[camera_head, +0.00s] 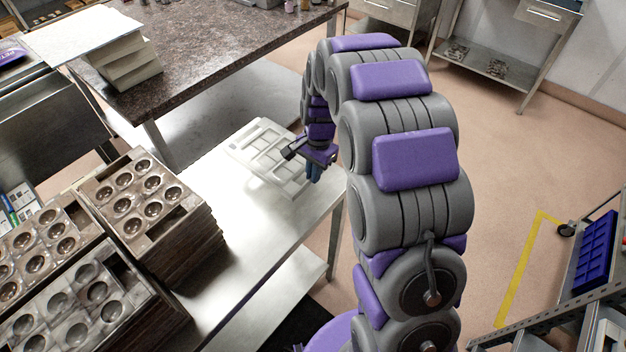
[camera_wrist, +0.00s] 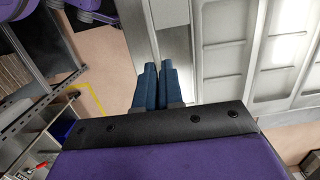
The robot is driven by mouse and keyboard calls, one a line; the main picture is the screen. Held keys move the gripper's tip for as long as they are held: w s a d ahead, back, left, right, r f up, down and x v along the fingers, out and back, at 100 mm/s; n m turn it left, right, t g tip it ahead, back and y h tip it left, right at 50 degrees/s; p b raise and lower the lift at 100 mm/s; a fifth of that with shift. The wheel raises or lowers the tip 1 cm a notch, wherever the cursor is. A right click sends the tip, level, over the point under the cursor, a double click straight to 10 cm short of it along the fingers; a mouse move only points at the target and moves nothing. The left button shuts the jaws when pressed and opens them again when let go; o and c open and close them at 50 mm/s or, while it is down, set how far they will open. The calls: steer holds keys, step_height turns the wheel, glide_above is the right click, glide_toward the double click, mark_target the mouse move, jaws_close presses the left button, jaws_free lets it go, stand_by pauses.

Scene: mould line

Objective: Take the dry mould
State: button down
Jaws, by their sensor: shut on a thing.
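A pale white mould (camera_head: 262,140) with rectangular recesses lies at the far right part of the metal table, close to its edge. It also fills the right side of the wrist view (camera_wrist: 237,58). My gripper (camera_head: 314,172) is at the mould's right side, by the table edge.
The metal table (camera_head: 238,240) has bare room in front of the mould. Stacked brown moulds with round cavities (camera_head: 150,205) stand at its left. A dark stone-topped counter (camera_head: 215,45) is behind. A rack with a blue tray (camera_head: 595,250) stands at the right.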

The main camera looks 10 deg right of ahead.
steer(key=shift+r+p, duration=1.25)
steer(key=shift+r, duration=1.9)
